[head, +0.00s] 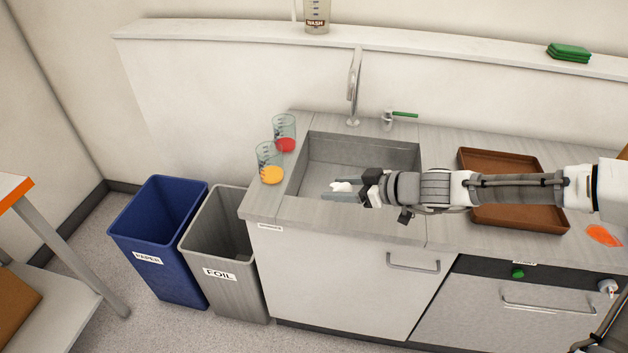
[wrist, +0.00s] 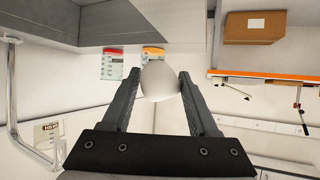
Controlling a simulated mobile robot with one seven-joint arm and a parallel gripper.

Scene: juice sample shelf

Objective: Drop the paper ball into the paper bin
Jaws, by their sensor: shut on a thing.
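My gripper (head: 347,190) is shut on a white paper ball (head: 341,187) and holds it above the sink at the counter's front. In the wrist view the paper ball (wrist: 160,81) sits between the two fingertips (wrist: 160,84). The paper bin (head: 150,225) is the blue bin on the floor at the left, with a label reading PAPER. It stands left of the counter, well apart from my gripper. Its inside bottom is only partly visible.
A grey bin labelled FOIL (head: 225,255) stands between the paper bin and the counter. Beakers with orange (head: 271,174) and red (head: 285,144) contents stand left of the sink (head: 330,150). A brown tray (head: 545,217) lies right. A table leg (head: 75,255) stands at far left.

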